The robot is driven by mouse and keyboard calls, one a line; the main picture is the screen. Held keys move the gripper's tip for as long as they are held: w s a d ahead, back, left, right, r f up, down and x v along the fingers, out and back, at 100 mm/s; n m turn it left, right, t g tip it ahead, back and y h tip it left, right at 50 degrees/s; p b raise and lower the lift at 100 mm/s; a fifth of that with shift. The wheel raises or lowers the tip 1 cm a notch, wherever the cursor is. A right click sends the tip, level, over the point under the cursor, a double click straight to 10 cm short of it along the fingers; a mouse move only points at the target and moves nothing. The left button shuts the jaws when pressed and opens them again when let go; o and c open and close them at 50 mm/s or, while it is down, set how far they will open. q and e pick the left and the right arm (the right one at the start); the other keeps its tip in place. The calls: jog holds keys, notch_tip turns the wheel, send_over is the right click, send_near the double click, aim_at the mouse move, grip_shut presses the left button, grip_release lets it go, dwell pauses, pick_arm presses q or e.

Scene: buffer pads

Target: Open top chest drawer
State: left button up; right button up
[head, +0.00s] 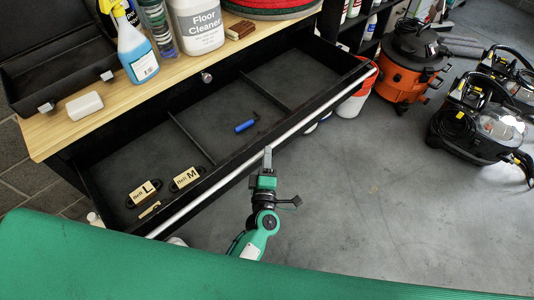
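The top chest drawer (207,192) is black and stands pulled out from under the wooden top, with its inside in view. A long silver handle strip (320,113) runs along its front edge. My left gripper (267,158) is at the middle of this front edge, its grey finger end overlapping the strip in the head view. The fingers show edge-on, so I cannot tell whether they are apart or closed on the strip. My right gripper is not in view.
The drawer holds a blue-handled tool (245,126) and labelled blocks (145,192). The wooden top (120,98) bears a spray bottle (136,52), a Floor Cleaner jug (197,27) and an open black case (55,65). An orange vacuum (405,72) stands right.

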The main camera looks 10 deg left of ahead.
pick_arm(q)
jog(key=s+d+f+b, duration=0.1)
jog(key=s+b, duration=0.1)
jog(key=s, duration=1)
jog(key=shift+d+f, duration=0.2)
jog(key=shift+f, duration=0.15)
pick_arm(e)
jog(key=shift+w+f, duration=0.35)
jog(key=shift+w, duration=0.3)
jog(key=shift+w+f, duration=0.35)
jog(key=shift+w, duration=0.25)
